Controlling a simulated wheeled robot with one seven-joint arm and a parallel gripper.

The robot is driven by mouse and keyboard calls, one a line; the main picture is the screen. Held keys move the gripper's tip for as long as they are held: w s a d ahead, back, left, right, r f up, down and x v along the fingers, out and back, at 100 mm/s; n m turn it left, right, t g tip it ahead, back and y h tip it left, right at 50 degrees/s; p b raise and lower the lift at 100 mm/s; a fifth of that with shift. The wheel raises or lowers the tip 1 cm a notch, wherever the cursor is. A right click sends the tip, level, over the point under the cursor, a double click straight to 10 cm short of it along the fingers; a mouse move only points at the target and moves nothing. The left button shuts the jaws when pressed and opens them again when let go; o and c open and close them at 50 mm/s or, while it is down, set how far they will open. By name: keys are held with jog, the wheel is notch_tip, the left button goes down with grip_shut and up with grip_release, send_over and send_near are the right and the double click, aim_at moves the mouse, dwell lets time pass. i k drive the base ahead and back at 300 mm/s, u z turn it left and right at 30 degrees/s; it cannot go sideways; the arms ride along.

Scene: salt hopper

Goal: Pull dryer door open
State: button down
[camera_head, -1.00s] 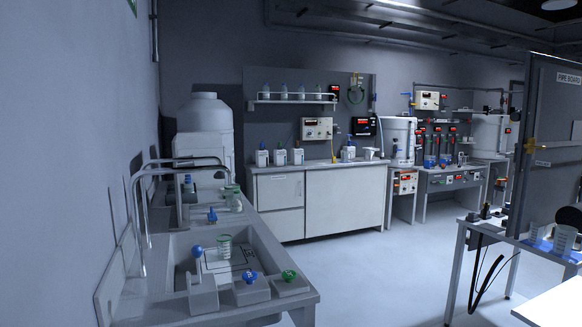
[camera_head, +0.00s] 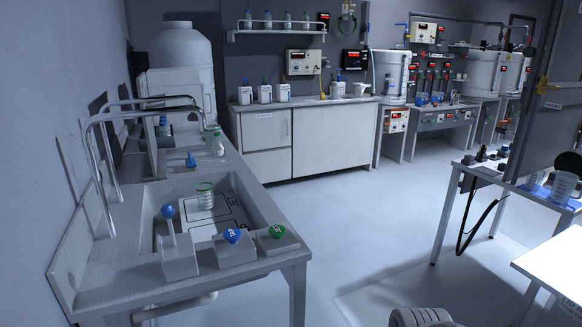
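No door that I can clearly identify as the dryer's shows. A white cabinet (camera_head: 335,140) with a door and drawers stands against the back wall, and its fronts look closed. A white box-shaped unit (camera_head: 177,92) stands at the left behind the sink, below a large white tank (camera_head: 187,50); I cannot tell whether it is the dryer. My gripper is not in view. A pale ribbed rounded part, probably of my arm, shows at the bottom edge.
A sink bench (camera_head: 285,205) with taps and blue and green knobs runs along the left. A table (camera_head: 463,164) with beakers and a dark upright board (camera_head: 545,115) stand at the right. A white tabletop (camera_head: 560,262) juts in at lower right. The middle floor is clear.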

aim_at(202, 86)
jog(key=z, duration=0.55)
jog(key=i, duration=2.1)
jog(key=u, duration=1)
jog(key=i, duration=0.75)
jog(key=u, duration=0.8)
jog(key=i, duration=0.9)
jog(key=u, duration=0.15)
